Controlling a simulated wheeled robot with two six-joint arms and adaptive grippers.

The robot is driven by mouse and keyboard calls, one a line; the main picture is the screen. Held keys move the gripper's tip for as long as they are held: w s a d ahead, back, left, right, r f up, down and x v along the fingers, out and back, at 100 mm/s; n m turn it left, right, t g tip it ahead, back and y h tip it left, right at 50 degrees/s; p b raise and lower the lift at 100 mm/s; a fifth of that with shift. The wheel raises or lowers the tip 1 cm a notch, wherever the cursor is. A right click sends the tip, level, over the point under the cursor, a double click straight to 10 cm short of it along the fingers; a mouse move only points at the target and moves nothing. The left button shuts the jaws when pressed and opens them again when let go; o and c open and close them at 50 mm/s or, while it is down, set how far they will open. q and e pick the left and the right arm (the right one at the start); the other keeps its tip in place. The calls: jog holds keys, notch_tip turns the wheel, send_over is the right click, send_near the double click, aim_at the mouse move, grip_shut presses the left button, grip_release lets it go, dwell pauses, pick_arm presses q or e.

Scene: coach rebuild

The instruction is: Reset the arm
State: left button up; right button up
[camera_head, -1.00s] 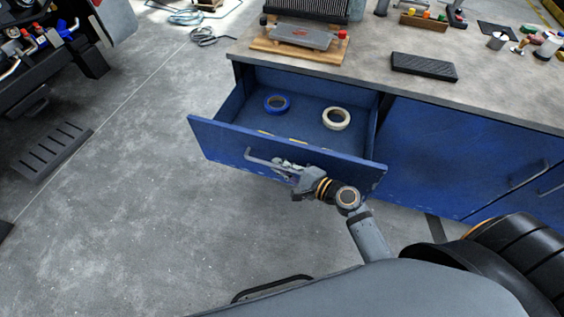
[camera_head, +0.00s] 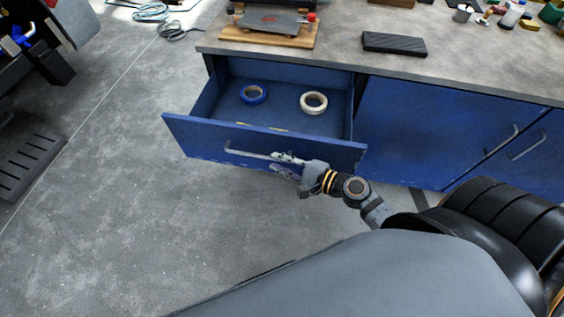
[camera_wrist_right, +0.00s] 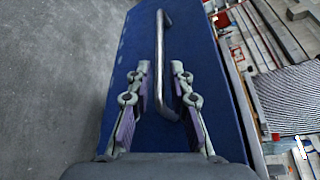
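My right gripper (camera_head: 280,164) is in front of the open blue drawer (camera_head: 190,136), by the right part of its metal handle (camera_head: 246,154). In the right wrist view, its two fingers (camera_wrist_right: 161,72) are apart, and the handle (camera_wrist_right: 161,40) shows in the gap between them. I cannot tell whether the fingertips reach around the bar or stop short of it. Nothing is gripped. My left gripper is not in view.
The drawer holds a blue tape roll (camera_head: 254,94) and a white tape roll (camera_head: 313,103). Above is a workbench top (camera_head: 345,62) with a black block (camera_head: 394,43) and a wooden board (camera_head: 236,37).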

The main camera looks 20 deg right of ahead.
jog(key=shift+s+d+r, duration=0.15)
jog(key=shift+s+d, duration=0.25)
jog(key=shift+s, duration=0.15)
jog(key=shift+a, duration=0.1)
